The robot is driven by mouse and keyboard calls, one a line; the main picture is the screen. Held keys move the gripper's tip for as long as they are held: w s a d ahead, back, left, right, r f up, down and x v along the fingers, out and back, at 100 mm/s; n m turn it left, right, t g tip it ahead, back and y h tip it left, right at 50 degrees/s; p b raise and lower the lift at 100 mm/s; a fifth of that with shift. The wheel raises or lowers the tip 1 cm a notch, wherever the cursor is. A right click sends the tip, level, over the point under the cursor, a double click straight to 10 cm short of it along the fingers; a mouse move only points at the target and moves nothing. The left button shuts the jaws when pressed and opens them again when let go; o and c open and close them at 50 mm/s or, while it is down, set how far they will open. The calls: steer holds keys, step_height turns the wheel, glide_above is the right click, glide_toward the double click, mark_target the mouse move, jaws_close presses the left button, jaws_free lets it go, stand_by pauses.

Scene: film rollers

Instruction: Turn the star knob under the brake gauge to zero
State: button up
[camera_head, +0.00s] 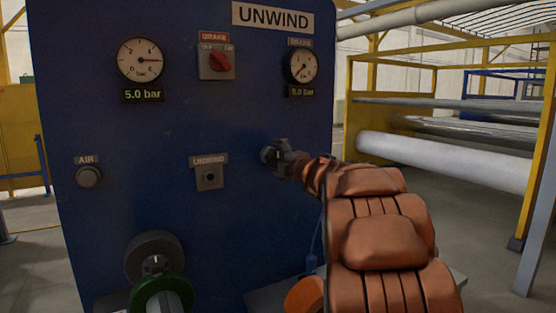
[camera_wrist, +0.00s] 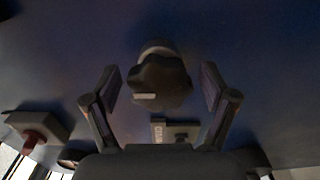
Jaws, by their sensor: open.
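The brake gauge (camera_head: 301,66) sits at the upper right of the blue panel. Its needle points to the lower left and its display seems to read 0.0 bar. The dark star knob (camera_wrist: 160,82) with a pale mark shows in the wrist view; the mark lies on its lower left side there. In the head view the knob (camera_head: 267,154) is below the gauge, partly hidden by my gripper (camera_head: 279,157). My gripper (camera_wrist: 160,76) is open, with one finger on each side of the knob. Dark gaps show between fingers and knob; contact is not visible.
A red brake switch (camera_head: 220,62), a 5.0 bar gauge (camera_head: 140,60), an AIR knob (camera_head: 88,177) and an UNWIND button box (camera_head: 209,178) are on the panel. A dark roller with a green ring (camera_head: 160,286) projects below. Yellow racks with rollers (camera_head: 440,161) stand at right.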

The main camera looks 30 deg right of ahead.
steer(key=s+a, duration=0.1)
steer(key=s, duration=1.1)
stand_by(0.5)
steer(key=s+a+f+m+g+h+p, duration=0.2)
steer(key=s+a+f+m+g+p, duration=0.1)
steer(key=s+a+f+m+g, duration=0.35)
steer(key=s+a+f+m+g+h+p, duration=0.25)
steer(key=s+f+m+g, duration=0.25)
steer(key=s+f+m, duration=0.35)
steer(key=s+a+f+m+g+y+p, duration=0.1)
steer(key=s+a+f+g+y, duration=0.2)
steer(key=s+a, duration=0.6)
steer(key=s+a+f+m+g+y+p, duration=0.1)
steer(key=s+a+f+g+y, duration=0.2)
steer(key=s+a, duration=0.7)
step_height(320, 180, down, 4)
steer(key=shift+s+r+g, duration=0.2)
steer(key=shift+s+g, duration=0.3)
steer(key=shift+g, duration=0.65)
